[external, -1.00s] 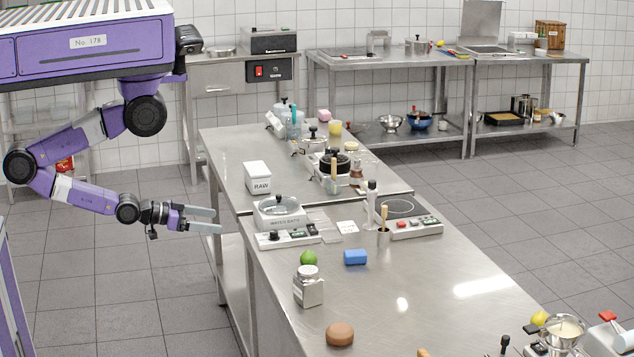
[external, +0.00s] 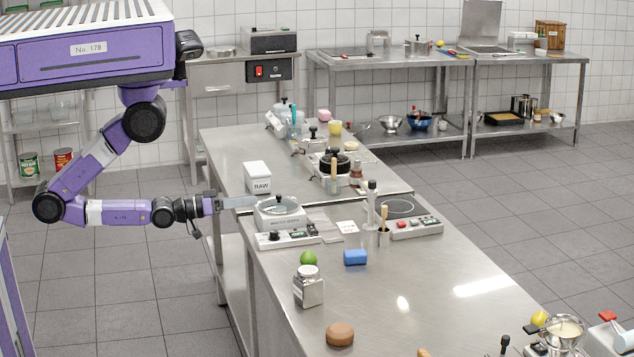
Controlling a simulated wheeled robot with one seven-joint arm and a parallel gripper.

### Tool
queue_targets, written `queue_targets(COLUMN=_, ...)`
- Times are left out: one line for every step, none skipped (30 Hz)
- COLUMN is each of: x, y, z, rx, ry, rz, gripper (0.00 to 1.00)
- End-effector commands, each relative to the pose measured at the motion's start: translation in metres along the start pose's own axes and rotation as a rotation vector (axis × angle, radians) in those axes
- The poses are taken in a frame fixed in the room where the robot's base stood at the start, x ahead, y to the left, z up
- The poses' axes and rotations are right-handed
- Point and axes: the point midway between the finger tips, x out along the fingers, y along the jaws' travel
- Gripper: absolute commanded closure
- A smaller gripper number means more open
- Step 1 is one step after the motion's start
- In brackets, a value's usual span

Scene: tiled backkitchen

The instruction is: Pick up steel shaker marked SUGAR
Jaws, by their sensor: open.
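A steel shaker (external: 308,288) with a domed lid stands upright near the left edge of the front steel table. No marking is readable on the side I see, so I cannot confirm it is the SUGAR one. My gripper (external: 240,202) is open and appears empty. It points right, near the table's left edge by the water bath, well behind the shaker in the picture and apart from it. The fingers are seen nearly edge-on.
A green lime (external: 308,258) and a blue block (external: 355,257) lie behind the shaker. A brown round object (external: 340,334) lies in front. The water bath (external: 281,218) and a white RAW box (external: 258,177) stand near my gripper. The table right of the shaker is clear.

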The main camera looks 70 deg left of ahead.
Motion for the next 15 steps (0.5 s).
queue_targets(x=0.02, y=0.004, z=-0.005, rx=-0.072, ry=0.04, rz=0.032, gripper=0.22)
queue_targets(x=0.03, y=0.006, z=-0.009, rx=-0.125, ry=0.054, rz=0.047, gripper=0.22)
queue_targets(x=0.043, y=0.008, z=-0.012, rx=-0.202, ry=0.068, rz=0.067, gripper=0.22)
queue_targets(x=0.054, y=0.011, z=-0.015, rx=-0.264, ry=0.074, rz=0.081, gripper=0.22)
queue_targets(x=0.064, y=0.014, z=-0.016, rx=-0.331, ry=0.076, rz=0.095, gripper=0.22)
queue_targets(x=0.078, y=0.017, z=-0.016, rx=-0.429, ry=0.069, rz=0.11, gripper=0.22)
queue_targets(x=0.088, y=0.021, z=-0.015, rx=-0.506, ry=0.058, rz=0.119, gripper=0.22)
queue_targets(x=0.098, y=0.024, z=-0.013, rx=-0.587, ry=0.041, rz=0.127, gripper=0.22)
queue_targets(x=0.111, y=0.03, z=-0.008, rx=-0.701, ry=0.008, rz=0.132, gripper=0.22)
queue_targets(x=0.12, y=0.035, z=-0.004, rx=-0.79, ry=-0.024, rz=0.133, gripper=0.22)
queue_targets(x=0.128, y=0.04, z=0.002, rx=-0.879, ry=-0.059, rz=0.131, gripper=0.22)
queue_targets(x=0.137, y=0.048, z=0.011, rx=-0.995, ry=-0.113, rz=0.123, gripper=0.22)
queue_targets(x=0.144, y=0.055, z=0.019, rx=-1.081, ry=-0.159, rz=0.114, gripper=0.22)
queue_targets(x=0.149, y=0.062, z=0.027, rx=-1.165, ry=-0.207, rz=0.102, gripper=0.22)
queue_targets(x=0.155, y=0.073, z=0.038, rx=-1.271, ry=-0.276, rz=0.082, gripper=0.22)
